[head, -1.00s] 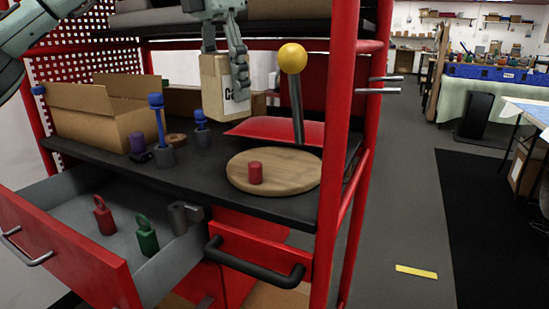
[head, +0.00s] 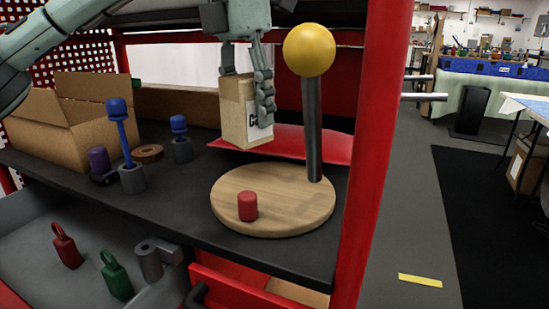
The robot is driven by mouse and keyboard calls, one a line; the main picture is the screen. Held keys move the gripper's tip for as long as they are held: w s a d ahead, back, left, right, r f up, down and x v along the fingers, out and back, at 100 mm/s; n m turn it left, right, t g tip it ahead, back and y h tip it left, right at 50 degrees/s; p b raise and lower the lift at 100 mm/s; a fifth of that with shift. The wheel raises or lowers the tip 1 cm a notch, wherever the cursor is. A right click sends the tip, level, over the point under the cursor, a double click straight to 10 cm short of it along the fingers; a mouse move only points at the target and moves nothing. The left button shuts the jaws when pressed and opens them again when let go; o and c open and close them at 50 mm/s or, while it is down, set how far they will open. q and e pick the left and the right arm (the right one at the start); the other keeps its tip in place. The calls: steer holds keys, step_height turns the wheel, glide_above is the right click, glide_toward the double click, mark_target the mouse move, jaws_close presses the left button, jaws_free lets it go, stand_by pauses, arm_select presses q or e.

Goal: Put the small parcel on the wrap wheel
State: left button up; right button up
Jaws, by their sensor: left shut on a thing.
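The small parcel (head: 235,110), a tan box with a white label bearing a black letter, hangs upright above the black shelf. My left gripper (head: 262,95) is shut on it, with its fingers against the parcel's right side. The wrap wheel (head: 285,213), a round wooden disc, lies on the shelf below and to the right of the parcel. A red cylinder (head: 247,206) stands on the disc near its front left. My right gripper is not in view.
A grey post with a yellow ball (head: 309,50) rises at the wheel's back right. A red frame post (head: 377,160) stands to the right. An open cardboard box (head: 75,130) and blue-topped pegs (head: 122,135) sit on the left. A red sheet (head: 320,148) lies behind the wheel.

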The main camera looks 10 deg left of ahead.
arm_select(q)
steer(key=shift+s+d+f, duration=0.3)
steer(key=shift+d+f, duration=0.45)
steer(key=shift+f, duration=0.4)
steer(key=shift+s+d+f, duration=0.25)
steer(key=shift+d+f, duration=0.5)
steer(key=shift+f, duration=0.4)
steer(key=shift+s+d+f, duration=0.3)
steer(key=shift+d+f, duration=0.45)
steer(key=shift+f, duration=0.4)
steer(key=shift+f, duration=0.15)
steer(key=o, duration=1.4)
steer(key=r, duration=0.8)
steer(key=s+r, duration=0.1)
steer(key=r, duration=0.3)
steer(key=shift+s+a+r, duration=0.1)
steer(key=shift+a+r, duration=0.05)
steer(key=shift+a, duration=0.25)
